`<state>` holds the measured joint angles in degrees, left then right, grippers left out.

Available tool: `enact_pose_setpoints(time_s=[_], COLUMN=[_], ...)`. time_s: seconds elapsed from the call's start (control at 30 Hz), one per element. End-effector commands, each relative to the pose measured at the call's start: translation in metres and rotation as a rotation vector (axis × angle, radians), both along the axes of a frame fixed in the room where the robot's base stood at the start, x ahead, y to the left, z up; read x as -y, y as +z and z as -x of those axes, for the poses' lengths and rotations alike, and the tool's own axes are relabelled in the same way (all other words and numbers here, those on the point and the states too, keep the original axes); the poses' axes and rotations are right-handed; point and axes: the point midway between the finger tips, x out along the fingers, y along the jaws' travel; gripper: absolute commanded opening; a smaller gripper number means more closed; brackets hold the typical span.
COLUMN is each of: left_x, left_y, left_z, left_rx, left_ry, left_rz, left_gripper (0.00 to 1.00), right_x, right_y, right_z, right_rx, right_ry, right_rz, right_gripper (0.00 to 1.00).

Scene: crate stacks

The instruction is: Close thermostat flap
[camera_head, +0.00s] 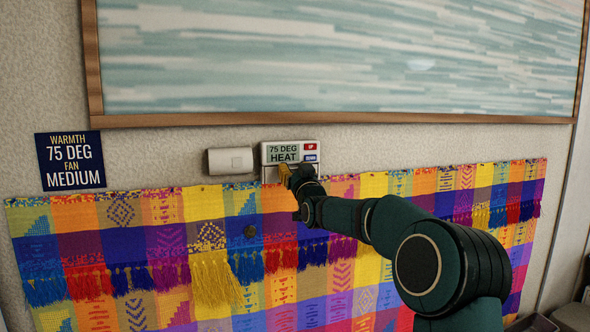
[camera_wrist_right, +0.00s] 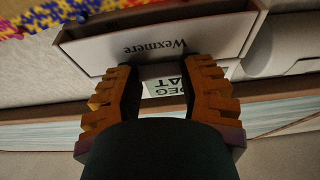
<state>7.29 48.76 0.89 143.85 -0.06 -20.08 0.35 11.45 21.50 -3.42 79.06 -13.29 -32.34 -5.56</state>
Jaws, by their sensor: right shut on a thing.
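The white thermostat (camera_head: 290,153) is on the wall below the painting and reads "75 DEG HEAT", with a red and a blue button at its right. Its flap (camera_head: 270,174) hangs open below the display, mostly hidden behind my right gripper (camera_head: 288,174). In the right wrist view, which is upside down, the flap (camera_wrist_right: 180,47) is a white panel marked "Wexmere". My right gripper (camera_wrist_right: 163,70) has its orange fingers at the flap's edge, shut on it. Part of the display (camera_wrist_right: 163,87) shows between the fingers. My left gripper is not in view.
A white box (camera_head: 230,161) is on the wall just left of the thermostat. A blue sign (camera_head: 70,161) reads "WARMTH 75 DEG FAN MEDIUM". A framed painting (camera_head: 340,55) is above, and a colourful tasselled textile (camera_head: 130,240) hangs below.

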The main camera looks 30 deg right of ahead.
Motion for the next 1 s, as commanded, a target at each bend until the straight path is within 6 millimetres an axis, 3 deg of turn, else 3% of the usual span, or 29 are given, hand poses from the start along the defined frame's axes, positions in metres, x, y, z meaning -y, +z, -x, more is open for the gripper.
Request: enact_pose_setpoints(time_s=[0.17, 0.2, 0.27, 0.3, 0.67, 1.0], left_x=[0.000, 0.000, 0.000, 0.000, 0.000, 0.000], left_y=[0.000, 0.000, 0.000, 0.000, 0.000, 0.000], left_z=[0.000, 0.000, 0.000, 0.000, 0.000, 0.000], left_rx=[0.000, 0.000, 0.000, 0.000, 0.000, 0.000], left_ry=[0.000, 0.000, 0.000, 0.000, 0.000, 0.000], left_rz=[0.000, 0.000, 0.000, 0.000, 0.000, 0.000], left_gripper=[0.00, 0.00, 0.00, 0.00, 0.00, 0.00], right_x=[0.000, 0.000, 0.000, 0.000, 0.000, -0.010], right_y=[0.004, 0.004, 0.004, 0.004, 0.002, -0.010], right_z=[0.001, 0.001, 0.001, 0.001, 0.003, 0.042], right_rx=[0.010, 0.010, 0.010, 0.009, 0.007, 0.006], right_ry=[-0.001, -0.001, -0.001, -0.001, -0.001, 0.000], right_rz=[0.002, 0.002, 0.002, 0.002, 0.001, 0.000], right_gripper=[0.06, 0.54, 0.75, 0.78, 0.78, 0.78])
